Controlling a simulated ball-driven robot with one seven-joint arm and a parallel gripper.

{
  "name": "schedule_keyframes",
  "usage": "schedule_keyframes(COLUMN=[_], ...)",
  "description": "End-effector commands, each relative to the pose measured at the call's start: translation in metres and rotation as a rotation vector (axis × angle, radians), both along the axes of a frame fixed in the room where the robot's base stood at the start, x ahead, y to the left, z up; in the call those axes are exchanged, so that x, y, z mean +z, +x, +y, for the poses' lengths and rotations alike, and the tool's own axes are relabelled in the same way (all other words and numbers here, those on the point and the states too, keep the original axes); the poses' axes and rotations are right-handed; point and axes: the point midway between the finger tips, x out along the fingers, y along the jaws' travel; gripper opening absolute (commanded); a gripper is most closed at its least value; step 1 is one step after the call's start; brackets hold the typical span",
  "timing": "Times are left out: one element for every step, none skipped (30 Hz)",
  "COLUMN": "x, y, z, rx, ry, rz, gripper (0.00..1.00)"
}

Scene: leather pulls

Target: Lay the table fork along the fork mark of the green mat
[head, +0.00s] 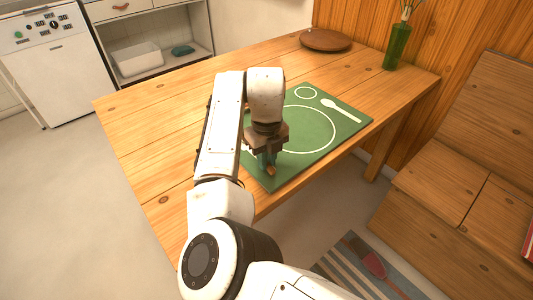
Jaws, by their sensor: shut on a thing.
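The green mat (343,126) lies on the wooden table with a large white plate ring, a small ring and a white spoon mark showing. My gripper (268,165) is over the near left part of the mat and is shut on the table fork. Only a small brown piece (271,171), seemingly the fork's handle, shows at the fingers. The rest of the fork is hidden by my gripper and arm. The fork mark does not show, and my arm covers the mat's left side. I cannot tell whether the fork touches the mat.
The wooden table (150,120) is clear to the left. A round brown board (325,40) and a green bottle with stems (397,47) stand at the far side. A wooden bench (470,165) is at the right, and a striped rug (350,262) lies on the floor.

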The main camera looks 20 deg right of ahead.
Motion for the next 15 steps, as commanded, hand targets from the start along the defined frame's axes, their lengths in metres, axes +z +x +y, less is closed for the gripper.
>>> schedule_keyframes(x=[-0.0015, -0.0017, -0.0018, -0.0017, -0.0017, -0.0016, -0.0016, -0.0016, -0.0016, -0.0016, -0.0016, -0.0017, -0.0017, -0.0017, -0.0017], y=[0.0001, 0.0002, 0.0002, 0.0002, 0.0002, 0.0002, 0.0002, 0.0002, 0.0002, 0.0002, 0.0002, 0.0002, 0.0002, 0.0002, 0.0002], z=[-0.0001, 0.0000, 0.0000, 0.0000, 0.0000, 0.0000, 0.0000, 0.0000, 0.0000, 0.0000, 0.0000, 0.0000, 0.0000, 0.0000, 0.0001], rx=[0.000, 0.000, 0.000, 0.000, 0.000, 0.000, 0.000, 0.000, 0.000, 0.000, 0.000, 0.000, 0.000, 0.000, 0.000], ry=[0.000, 0.000, 0.000, 0.000, 0.000, 0.000, 0.000, 0.000, 0.000, 0.000, 0.000, 0.000, 0.000, 0.000, 0.000], rz=[0.000, -0.001, -0.001, -0.001, -0.001, -0.001, -0.001, -0.001, -0.001, -0.001, -0.001, -0.001, -0.001, -0.001, -0.001], gripper=[0.00, 0.00, 0.00, 0.00, 0.00, 0.00, 0.00, 0.00, 0.19, 0.22, 0.25, 0.28, 0.31, 0.34, 0.38])
